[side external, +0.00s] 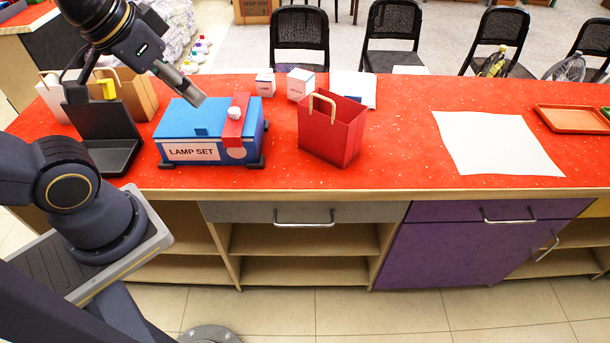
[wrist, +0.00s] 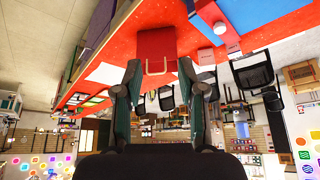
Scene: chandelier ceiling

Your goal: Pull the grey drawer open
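The grey drawer (side external: 250,212) is under the red counter, left of the purple front, and its front looks flush with the counter. Its silver bar handle (side external: 305,222) is on the front, right of the middle. My gripper (side external: 193,97) is above the blue lamp box, higher than the drawer and to its left, well apart from the handle. In the wrist view my gripper (wrist: 160,72) has its two fingers spread apart with nothing held between them. I cannot make out the drawer in the wrist view, which looks upside down.
On the red counter (side external: 400,170) stand a blue lamp set box (side external: 185,125), a red bag (side external: 325,140) and small white boxes (side external: 300,84). A white sheet (side external: 495,142) lies to the right. Open shelves (side external: 300,240) are below the drawer. The floor in front looks clear.

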